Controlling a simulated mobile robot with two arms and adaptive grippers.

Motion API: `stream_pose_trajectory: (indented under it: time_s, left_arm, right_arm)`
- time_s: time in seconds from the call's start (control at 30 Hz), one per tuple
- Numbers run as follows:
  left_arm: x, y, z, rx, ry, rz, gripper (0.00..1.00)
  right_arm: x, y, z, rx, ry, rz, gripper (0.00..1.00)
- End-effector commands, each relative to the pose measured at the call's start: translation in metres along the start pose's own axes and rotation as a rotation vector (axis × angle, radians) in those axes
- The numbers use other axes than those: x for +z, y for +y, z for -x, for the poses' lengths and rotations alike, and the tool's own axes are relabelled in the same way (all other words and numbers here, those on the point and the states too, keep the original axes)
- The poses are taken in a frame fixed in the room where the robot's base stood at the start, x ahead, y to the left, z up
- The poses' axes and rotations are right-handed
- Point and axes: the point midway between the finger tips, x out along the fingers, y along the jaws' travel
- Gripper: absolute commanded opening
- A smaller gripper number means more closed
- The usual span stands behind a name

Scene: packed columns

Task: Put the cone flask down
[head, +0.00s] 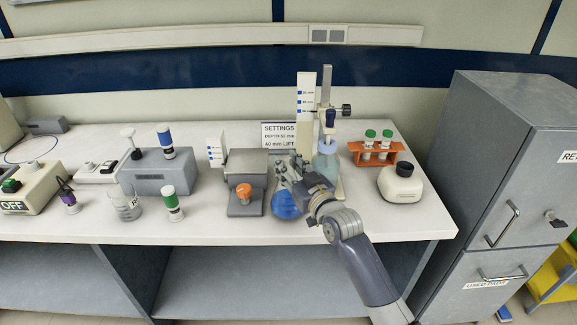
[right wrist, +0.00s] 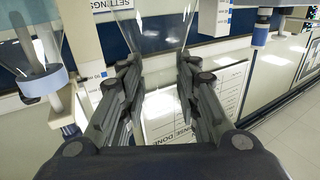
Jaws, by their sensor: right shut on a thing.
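My right gripper (head: 290,178) reaches over the right half of the bench, in front of the settings card. In the right wrist view the gripper (right wrist: 157,75) is shut on a clear glass vessel, which I take as the cone flask (right wrist: 155,28); its sloping wall shows beyond the fingers. In the head view the fingers largely hide it. A round blue thing (head: 286,206) shows just below the gripper near the front edge; I cannot tell whether it is part of the flask or apart from it. My left gripper is not in view.
A stand (head: 325,100) with a bottle (head: 326,160) is close behind the gripper. An orange tube rack (head: 376,153) and a white, black-capped container (head: 401,182) are to the right. A grey device with an orange knob (head: 244,191) is left. Another clear flask (head: 125,206) stands far left.

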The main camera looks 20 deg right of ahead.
Motion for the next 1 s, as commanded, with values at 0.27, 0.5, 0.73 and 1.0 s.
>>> stream_pose_trajectory:
  time_s: [0.27, 0.5, 0.73, 1.0]
  left_arm:
    - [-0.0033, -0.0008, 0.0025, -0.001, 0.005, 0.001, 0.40]
    - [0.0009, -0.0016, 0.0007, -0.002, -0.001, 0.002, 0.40]
    - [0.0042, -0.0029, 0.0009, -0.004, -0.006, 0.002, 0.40]
    - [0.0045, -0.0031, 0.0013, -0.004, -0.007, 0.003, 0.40]
  right_arm:
    - [0.0061, 0.0002, 0.0000, 0.001, 0.008, 0.003, 0.00]
    - [0.0111, 0.0001, 0.0002, 0.001, 0.003, 0.002, 0.39]
    - [0.0111, 0.0000, 0.0002, 0.000, 0.003, 0.002, 0.50]
    - [0.0091, -0.0001, 0.0042, 0.000, 0.002, 0.002, 0.50]
